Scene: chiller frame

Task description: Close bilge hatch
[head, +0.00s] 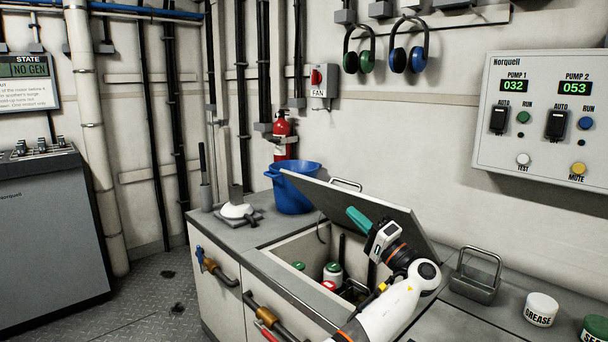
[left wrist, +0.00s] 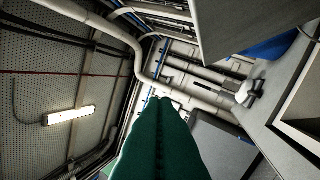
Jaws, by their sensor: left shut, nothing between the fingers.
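The bilge hatch lid (head: 395,212) is a grey panel that stands open, tilted up over the hatch opening (head: 284,254) in the counter. A metal handle (head: 346,184) shows at its upper edge. My left gripper (head: 358,217) has green fingers that are shut and empty. It is in front of the lid's underside, above the opening; I cannot tell whether it touches the lid. In the left wrist view the shut fingers (left wrist: 171,100) point away from the camera, and a grey panel, likely the lid (left wrist: 240,28), fills the upper right. My right gripper is out of view.
A blue bucket (head: 293,190) stands behind the lid's left end. Containers with green caps (head: 333,272) sit inside the opening. A metal carrier (head: 475,277) and a grease tub (head: 541,309) stand on the counter to the right. A control panel (head: 548,115) hangs above.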

